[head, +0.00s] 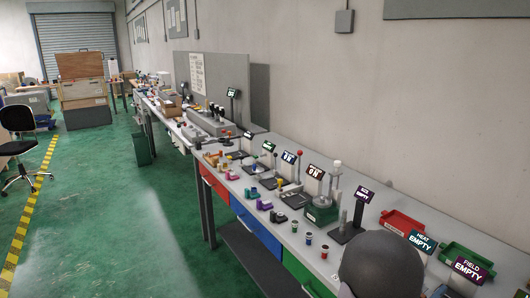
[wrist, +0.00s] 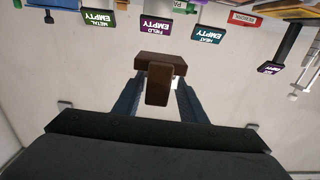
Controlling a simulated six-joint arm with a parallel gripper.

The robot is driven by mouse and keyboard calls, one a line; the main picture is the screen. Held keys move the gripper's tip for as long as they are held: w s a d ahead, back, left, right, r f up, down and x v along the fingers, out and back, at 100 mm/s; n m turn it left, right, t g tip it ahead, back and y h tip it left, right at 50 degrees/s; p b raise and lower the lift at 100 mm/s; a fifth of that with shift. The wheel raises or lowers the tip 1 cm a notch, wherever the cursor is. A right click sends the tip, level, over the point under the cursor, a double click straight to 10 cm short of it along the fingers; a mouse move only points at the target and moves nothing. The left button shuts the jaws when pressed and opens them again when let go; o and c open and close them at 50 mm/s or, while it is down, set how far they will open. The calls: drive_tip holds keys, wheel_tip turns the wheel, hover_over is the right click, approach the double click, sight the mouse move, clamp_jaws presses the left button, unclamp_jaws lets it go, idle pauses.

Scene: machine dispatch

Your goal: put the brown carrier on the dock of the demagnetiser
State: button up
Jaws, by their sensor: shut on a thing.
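The brown carrier (wrist: 158,85) is a dark brown block with a part standing out toward the camera. It is held between the fingers of my gripper (wrist: 160,78) in the wrist view, above a pale surface. My gripper is shut on it. The fingertips are partly hidden by the carrier, and neither shows in the head view. No machine is plainly labelled as the demagnetiser, so I cannot tell which dock is its own. A row of small machines with black plates, one with a green base (head: 321,213), stands along the bench in the head view.
A red tray (head: 402,223) and a green tray (head: 467,256) lie at the bench's right end. Signs there read HEAT EMPTY (head: 421,243) and FIELD EMPTY (head: 470,268). Several small coloured pieces line the front edge. A purple sign on a post (head: 363,193) stands nearby.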

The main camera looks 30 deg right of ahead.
drive_tip(key=w+r+n+t, duration=0.2)
drive_tip(key=w+r+t, duration=0.1)
drive_tip(key=w+r, duration=0.2)
drive_tip(key=w+a+f+n+t+y, duration=0.3)
drive_tip(key=w+a+f+n+t, duration=0.15)
drive_tip(key=w+a, duration=0.4)
drive_tip(key=w+a+f+n+t+y, duration=0.35)
drive_tip(key=w+a+t, duration=0.2)
drive_tip(key=w, duration=0.55)
drive_tip(key=w+a+f+n+t+y, duration=0.1)
drive_tip(key=w+a+f+n+y, duration=0.1)
drive_tip(key=a, duration=0.8)
drive_tip(key=w+a+f+n+t+y, duration=0.2)
drive_tip(key=a+f+y, duration=0.3)
drive_tip(key=a, duration=0.6)
drive_tip(key=w+a+f+n+t+y, duration=0.2)
drive_tip(key=w+a+f+n+y, duration=0.1)
drive_tip(key=a, duration=0.7)
drive_tip(key=shift+w+a+f+n+y, duration=0.35)
drive_tip(key=shift+f+n+y, duration=0.15)
drive_tip(key=shift+f+y, duration=0.35)
drive_tip(key=shift+d+f, duration=0.1)
